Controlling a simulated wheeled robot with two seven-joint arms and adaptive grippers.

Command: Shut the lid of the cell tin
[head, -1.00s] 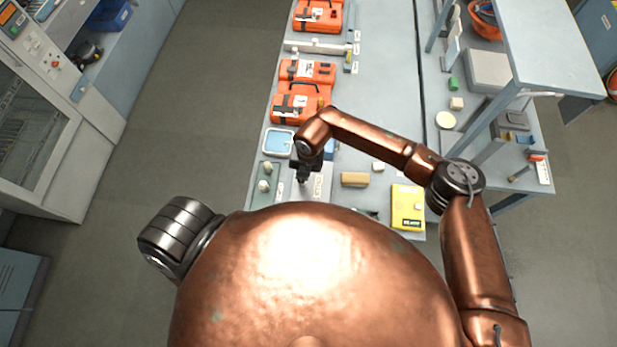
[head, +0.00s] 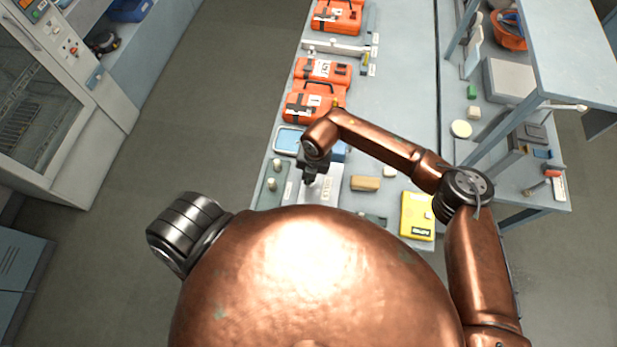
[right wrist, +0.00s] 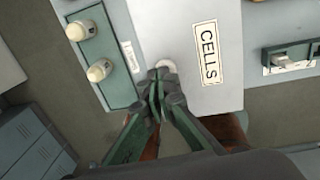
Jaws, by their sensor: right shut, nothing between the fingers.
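The cell tin (head: 316,196) is a pale grey flat box near the front of the bench, partly behind my right gripper and my body. In the right wrist view its lid (right wrist: 206,98) shows from above with a "CELLS" label (right wrist: 207,55). The lid looks flat, but I cannot tell whether it is fully shut. My right gripper (head: 309,180) is shut and empty. In the right wrist view its fingertips (right wrist: 160,82) are at the left side of the lid, beside a small round pale spot. I cannot tell whether they touch it. My left gripper is out of view.
A green tray (right wrist: 97,45) with two pale-topped bottles lies just left of the tin. Orange cases (head: 316,100) and a blue-lined tray (head: 287,140) stand farther back. A tan block (head: 365,184) and a yellow box (head: 417,216) lie to the right.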

